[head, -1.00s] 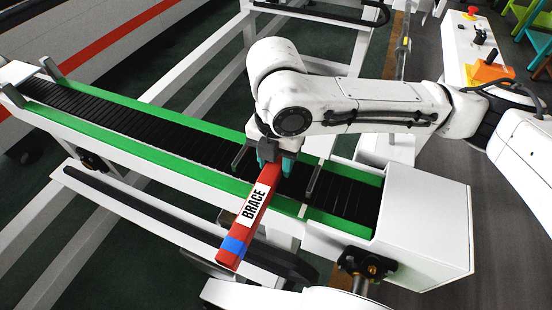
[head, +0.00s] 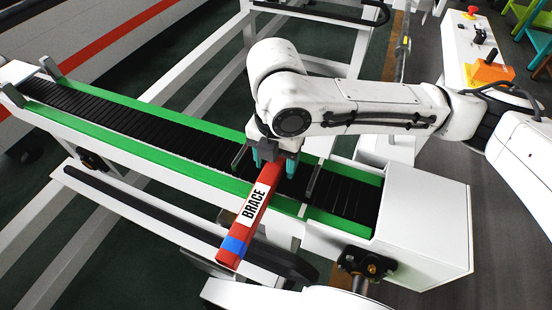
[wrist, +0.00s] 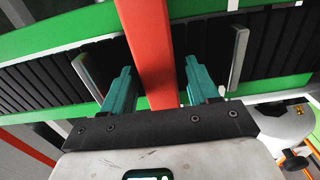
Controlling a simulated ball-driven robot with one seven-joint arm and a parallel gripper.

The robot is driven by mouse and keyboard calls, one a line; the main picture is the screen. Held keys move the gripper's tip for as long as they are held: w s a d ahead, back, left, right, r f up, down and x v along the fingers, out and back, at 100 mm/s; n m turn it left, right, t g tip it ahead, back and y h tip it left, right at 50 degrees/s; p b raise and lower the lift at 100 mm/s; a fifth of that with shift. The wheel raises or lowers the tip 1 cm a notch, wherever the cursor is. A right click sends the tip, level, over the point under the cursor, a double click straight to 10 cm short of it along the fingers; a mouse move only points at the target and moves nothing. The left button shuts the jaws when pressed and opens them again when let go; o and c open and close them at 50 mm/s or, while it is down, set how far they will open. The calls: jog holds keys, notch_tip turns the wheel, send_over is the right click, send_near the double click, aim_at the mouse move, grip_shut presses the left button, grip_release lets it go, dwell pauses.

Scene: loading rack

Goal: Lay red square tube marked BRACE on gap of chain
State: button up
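The red square tube marked BRACE (head: 262,196) has a white label and a blue band near its front end. It lies crosswise over the conveyor, its near end sticking out past the front green rail. In the wrist view the tube (wrist: 147,50) crosses the black chain (wrist: 200,42) between two grey upright bars (wrist: 238,58). My gripper (head: 274,168) is over the tube with its teal fingers on either side. In the wrist view the gripper (wrist: 162,88) is open, with a visible space between tube and right finger. The tube's far end is hidden under my arm.
Green rails (head: 165,168) edge the chain. A white end housing (head: 425,225) stands at the right. A white frame (head: 330,65) is behind. A control box (head: 478,45) with a red button is at the upper right.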

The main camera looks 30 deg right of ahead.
jog(key=shift+o, duration=1)
notch_tip(320, 180, up, 11)
jog(key=shift+f, duration=0.1)
